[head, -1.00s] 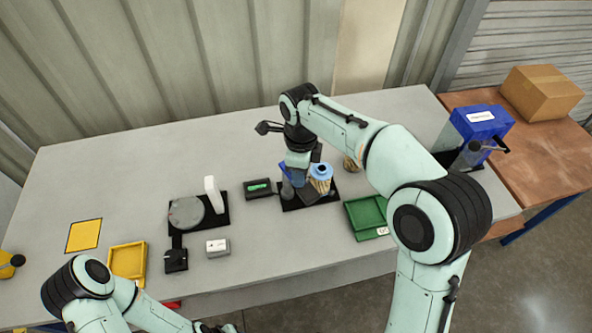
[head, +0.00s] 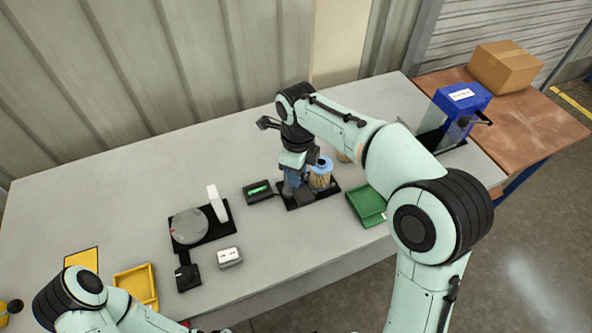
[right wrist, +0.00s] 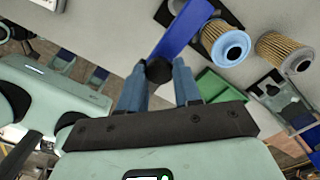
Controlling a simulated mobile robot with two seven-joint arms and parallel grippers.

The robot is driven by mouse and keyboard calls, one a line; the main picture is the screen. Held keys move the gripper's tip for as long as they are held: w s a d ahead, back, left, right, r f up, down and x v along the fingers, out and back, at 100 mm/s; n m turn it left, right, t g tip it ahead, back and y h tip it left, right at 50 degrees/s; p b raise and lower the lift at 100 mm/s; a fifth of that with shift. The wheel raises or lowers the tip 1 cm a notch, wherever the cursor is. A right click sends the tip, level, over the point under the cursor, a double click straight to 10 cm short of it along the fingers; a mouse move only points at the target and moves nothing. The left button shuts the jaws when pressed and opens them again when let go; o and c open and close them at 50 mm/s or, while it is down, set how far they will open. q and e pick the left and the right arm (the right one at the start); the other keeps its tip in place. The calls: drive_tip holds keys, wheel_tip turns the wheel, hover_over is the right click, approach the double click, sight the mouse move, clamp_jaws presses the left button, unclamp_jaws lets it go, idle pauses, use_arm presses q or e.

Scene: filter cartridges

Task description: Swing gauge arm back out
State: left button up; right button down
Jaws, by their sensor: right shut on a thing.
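The blue gauge arm (right wrist: 186,28) ends in a black knob (right wrist: 158,71) in the right wrist view. My right gripper (right wrist: 160,82) is shut on that knob, one finger on each side. The arm runs beside the blue-topped filter cartridge (right wrist: 228,48), with its bar apart from the cartridge's top. In the head view my right gripper (head: 291,188) is low at the left of the same cartridge (head: 321,174), over the black gauge base (head: 328,196). It hides most of the gauge arm there. My left arm is at the lower left; its gripper is out of view.
A box with a green display (head: 262,192) stands just left of the gauge. A green tray (head: 368,205) is at its right. A second cartridge (right wrist: 284,50) stands close by. A round grey plate (head: 188,226), white block (head: 229,257) and yellow tray (head: 135,286) are farther left.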

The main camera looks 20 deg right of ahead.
use_arm(q)
drive_tip(key=shift+a, duration=0.15)
use_arm(e)
drive_tip(key=shift+a, duration=0.1)
drive_tip(key=c, duration=0.8)
unclamp_jaws()
use_arm(q)
drive_tip(key=w+r+p, duration=0.2)
drive_tip(key=w+r, duration=0.1)
drive_tip(key=shift+r, duration=0.25)
use_arm(e)
wheel_tip(320, 180, up, 14)
drive_tip(key=shift+f, duration=0.25)
